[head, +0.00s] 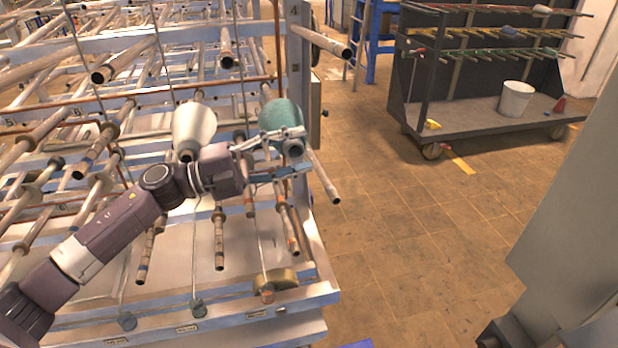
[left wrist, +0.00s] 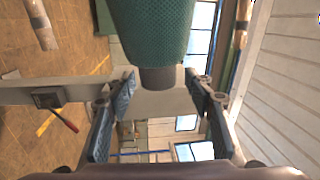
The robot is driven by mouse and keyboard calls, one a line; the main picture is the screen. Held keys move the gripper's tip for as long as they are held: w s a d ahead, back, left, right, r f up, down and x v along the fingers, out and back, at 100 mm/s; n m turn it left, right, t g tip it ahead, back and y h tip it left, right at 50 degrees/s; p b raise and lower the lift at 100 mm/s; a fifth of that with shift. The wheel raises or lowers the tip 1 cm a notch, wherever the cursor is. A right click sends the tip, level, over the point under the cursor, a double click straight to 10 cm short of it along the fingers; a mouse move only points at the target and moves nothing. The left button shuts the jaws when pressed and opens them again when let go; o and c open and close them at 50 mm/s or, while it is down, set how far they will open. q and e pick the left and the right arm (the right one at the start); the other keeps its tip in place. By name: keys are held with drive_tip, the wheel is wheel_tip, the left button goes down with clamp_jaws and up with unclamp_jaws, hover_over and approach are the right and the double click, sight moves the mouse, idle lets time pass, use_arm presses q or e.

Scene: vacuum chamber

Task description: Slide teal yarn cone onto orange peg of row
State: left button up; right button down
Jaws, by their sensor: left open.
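The teal yarn cone (head: 280,117) sits at the right end of the rack, its narrow dark end towards me. In the left wrist view the cone (left wrist: 152,30) fills the top middle, and its bare tube end shows between the fingertips. My left gripper (head: 306,150) is open at the cone's narrow end; the fingers stand apart on both sides with visible gaps. What supports the cone is hidden. A peg with an orange band (head: 291,240) points out below the gripper. An orange-tipped peg (head: 267,296) shows lower, by a brass disc. I cannot tell which is the row's orange peg.
A cream cone (head: 194,128) sits left of the teal one. Several bare pegs stick out of the rack around my arm. A dark cart (head: 470,122) with coloured pegs and a white bucket (head: 515,99) stands at the back right.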

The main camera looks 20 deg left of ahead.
use_arm(q)
drive_tip(key=s+d+r+p, duration=0.1)
drive_tip(key=s+d+p, duration=0.1)
drive_tip(key=s+d, duration=0.4)
drive_tip(key=s+d+r+p, duration=0.1)
drive_tip(key=s+d+p, duration=0.2)
drive_tip(key=s, duration=0.9)
drive_tip(key=d, duration=0.3)
